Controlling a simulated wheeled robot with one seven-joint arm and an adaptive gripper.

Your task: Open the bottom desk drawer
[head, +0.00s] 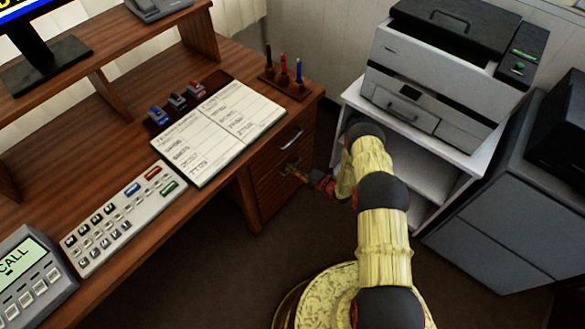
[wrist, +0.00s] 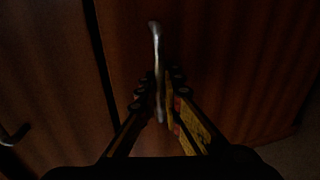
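The desk's drawer stack (head: 275,180) is under the right end of the desktop, with its fronts shut as far as I can see. My gripper (head: 295,172) is at a lower drawer front, below the upper drawer's handle (head: 291,140). In the wrist view, a metal bar handle (wrist: 155,45) runs between my two fingers (wrist: 162,80), which lie close on both sides of it. The picture is too dark to tell whether they press on it. The drawer front (wrist: 220,50) fills the right side, and a seam separates it from another front with its own handle (wrist: 12,135).
A white shelf stand (head: 440,150) with a printer (head: 440,80) is right of my arm. A grey cabinet (head: 500,200) stands beyond it. Dark floor (head: 200,280) is clear before the desk.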

